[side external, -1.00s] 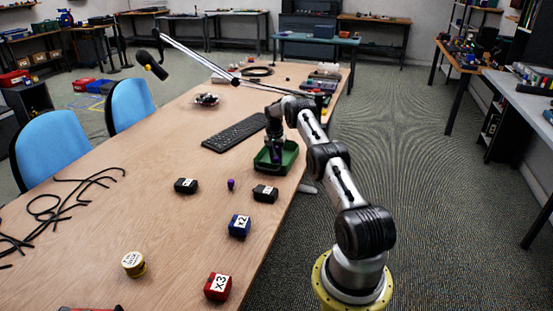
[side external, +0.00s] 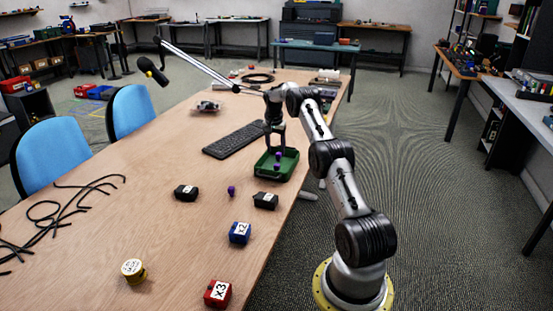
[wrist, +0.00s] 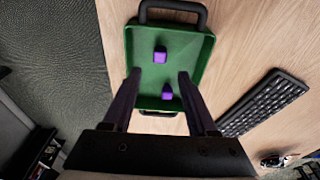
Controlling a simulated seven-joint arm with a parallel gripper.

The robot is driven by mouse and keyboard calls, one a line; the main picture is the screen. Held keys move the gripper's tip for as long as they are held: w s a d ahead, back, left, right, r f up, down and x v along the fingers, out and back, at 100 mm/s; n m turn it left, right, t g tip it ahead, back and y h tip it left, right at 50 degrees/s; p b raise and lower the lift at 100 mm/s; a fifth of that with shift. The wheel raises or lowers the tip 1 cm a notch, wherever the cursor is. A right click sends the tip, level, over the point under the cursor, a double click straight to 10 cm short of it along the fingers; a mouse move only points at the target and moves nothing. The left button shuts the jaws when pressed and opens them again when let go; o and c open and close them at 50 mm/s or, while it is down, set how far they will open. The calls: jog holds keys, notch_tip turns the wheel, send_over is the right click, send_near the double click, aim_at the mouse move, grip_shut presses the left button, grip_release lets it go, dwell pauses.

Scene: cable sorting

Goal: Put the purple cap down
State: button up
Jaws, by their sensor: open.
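My gripper (side external: 275,147) is open and empty, just above the green tray (side external: 262,174). Two purple caps lie in the tray: one (side external: 277,167) towards the near side and one (side external: 278,155) close under the fingers. In the wrist view the fingers (wrist: 158,77) are spread apart over the green tray (wrist: 193,60). One purple cap (wrist: 167,91) lies between and below them, and another purple cap (wrist: 160,55) lies beyond the tips. A third purple piece (side external: 231,190) stands on the table, left of the tray.
A keyboard (side external: 234,139) lies beside the tray. Black cables (side external: 62,205) lie at left.

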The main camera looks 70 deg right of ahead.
jog(key=w+a+r+n+t, duration=0.1)
jog(key=w+a+r+n, duration=0.15)
jog(key=a+r, duration=0.5)
jog(key=w+a+r+n, duration=0.2)
jog(key=w+a+r, duration=0.1)
jog(key=a+r, duration=0.5)
jog(key=s+a+r+n+t, duration=0.1)
jog(key=s+a+r+n, duration=0.15)
jog(key=a+r, duration=0.8)
jog(key=s+a+r+n+t, duration=0.1)
jog(key=s+a+n, duration=0.3)
jog(key=s+a, duration=0.5)
jog(key=s+a+n+t, duration=0.2)
jog(key=s+a+n, duration=0.25)
jog(key=a, duration=0.95)
jog(key=s+a+f+n+y, duration=0.1)
jog(key=s+a+f, duration=0.1)
jog(key=s, duration=0.3)
jog(key=s+a+f+n, duration=0.1)
jog(key=s+a+f, duration=0.1)
jog(key=s, duration=0.2)
jog(key=shift+s+a+f+t+y, duration=0.3)
jog(key=shift+s+y, duration=0.05)
jog(key=shift+y, duration=0.05)
jog(key=shift+n, duration=0.25)
dwell(1.6)
